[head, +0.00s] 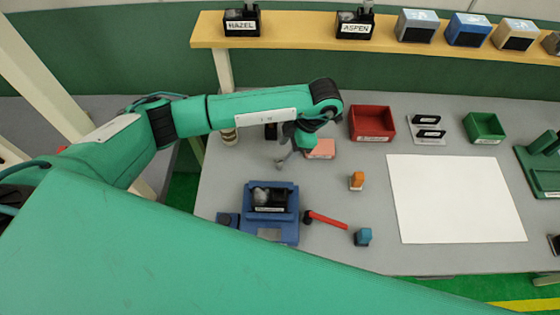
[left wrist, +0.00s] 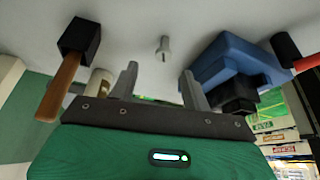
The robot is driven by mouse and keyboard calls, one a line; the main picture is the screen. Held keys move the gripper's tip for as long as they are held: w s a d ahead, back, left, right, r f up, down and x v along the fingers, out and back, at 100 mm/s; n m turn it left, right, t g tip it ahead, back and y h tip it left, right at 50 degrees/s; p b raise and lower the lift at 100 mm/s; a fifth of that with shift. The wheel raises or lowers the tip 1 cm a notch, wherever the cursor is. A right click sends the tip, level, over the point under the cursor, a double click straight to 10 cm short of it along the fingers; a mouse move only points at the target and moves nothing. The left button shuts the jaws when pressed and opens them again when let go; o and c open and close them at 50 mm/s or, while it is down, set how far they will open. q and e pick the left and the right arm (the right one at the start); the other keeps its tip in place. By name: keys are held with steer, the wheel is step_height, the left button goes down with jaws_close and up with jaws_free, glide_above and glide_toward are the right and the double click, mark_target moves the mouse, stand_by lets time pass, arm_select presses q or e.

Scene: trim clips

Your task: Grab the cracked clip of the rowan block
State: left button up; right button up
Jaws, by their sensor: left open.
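A black block (head: 270,197) sits in a blue fixture (head: 283,233) on the table; its label is too small to read. The wrist view shows the block (left wrist: 238,98) and the blue fixture (left wrist: 222,62) right of my fingers. A small grey clip-like piece (left wrist: 162,48) is on the table in the wrist view, beyond and between my fingertips, apart from them. Any crack in it is too small to see. My left gripper (left wrist: 160,72) is open and empty. In the head view it (head: 283,158) is behind the fixture, partly hidden by its wrist. My right gripper is out of view.
Blocks marked HAZEL (head: 241,24) and ASPEN (head: 355,25) stand on the shelf. A red-handled tool (head: 328,219) lies right of the fixture. A wooden-handled mallet (left wrist: 62,85) is left of my fingers. A red bin (head: 372,123) and white sheet (head: 455,200) are farther right.

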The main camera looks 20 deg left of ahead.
mark_target(280, 162)
arm_select(q)
steer(key=shift+s+a+f, duration=0.2)
steer(key=shift+s+f, duration=0.05)
steer(key=shift+f, duration=0.3)
steer(key=shift+s+a+f+p, duration=0.15)
steer(key=shift+f+p, duration=0.25)
steer(key=shift+f, duration=0.15)
steer(key=p+x, duration=0.2)
steer(key=x, duration=0.1)
steer(key=shift+s+f, duration=0.1)
steer(key=shift+f, duration=0.55)
steer(key=c, duration=1)
steer(key=shift+c, duration=0.2)
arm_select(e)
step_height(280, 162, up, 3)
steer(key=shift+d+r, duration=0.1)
